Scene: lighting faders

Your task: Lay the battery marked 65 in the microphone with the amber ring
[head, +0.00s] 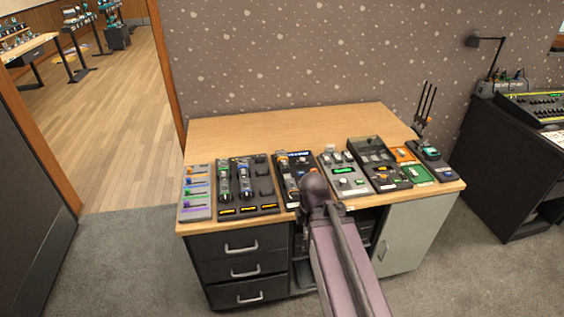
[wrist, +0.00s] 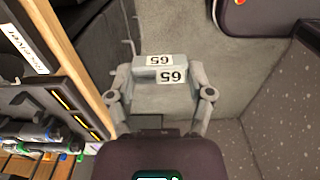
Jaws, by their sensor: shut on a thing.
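My gripper (wrist: 160,78) is shut on a grey block, the battery marked 65 (wrist: 154,61), which shows two white labels reading 65. It holds the battery clear of the desk, with carpet below, beyond the desk edge in the wrist view. In the head view my arm hides the gripper and battery. Slim microphones lie in the black tray (head: 261,210) on the desk, and also show at the lower left of the wrist view (wrist: 32,131). I cannot make out an amber ring on any microphone.
The wooden desk (head: 260,132) has clear room behind the row of devices. A grey fader panel (head: 195,212) is left of the tray; several control boxes, including a dark one (head: 374,165), stand to the right. Drawers (head: 240,270) and a grey cabinet door (head: 400,240) are below.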

